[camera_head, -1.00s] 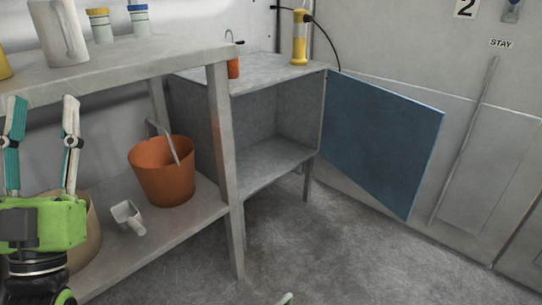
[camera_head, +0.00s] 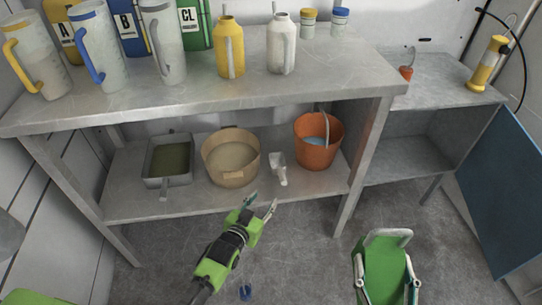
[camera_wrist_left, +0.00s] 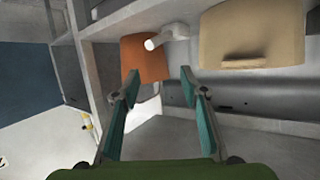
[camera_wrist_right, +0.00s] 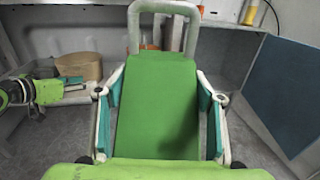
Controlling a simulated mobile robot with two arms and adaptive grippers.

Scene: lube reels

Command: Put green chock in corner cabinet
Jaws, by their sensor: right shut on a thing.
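The green chock (camera_head: 388,268), a wedge with a pale loop handle, is at the lower right of the head view. My right gripper (camera_head: 388,290) is shut on it, with one finger on each side. The chock (camera_wrist_right: 160,100) fills the middle of the right wrist view, handle away from me. The corner cabinet (camera_head: 440,94) stands at the right with its blue door (camera_head: 510,190) open; its visible shelf looks empty. My left gripper (camera_head: 260,207) is open and empty in front of the bench, its fingers apart in the left wrist view (camera_wrist_left: 160,85).
The grey workbench (camera_head: 225,95) carries jugs and bottles. Its lower shelf holds a tray (camera_head: 148,170), a tan tub (camera_head: 231,170), a scoop (camera_head: 279,170) and an orange bucket (camera_head: 318,152). A bench leg (camera_head: 365,165) stands left of the cabinet opening. Floor before the cabinet is clear.

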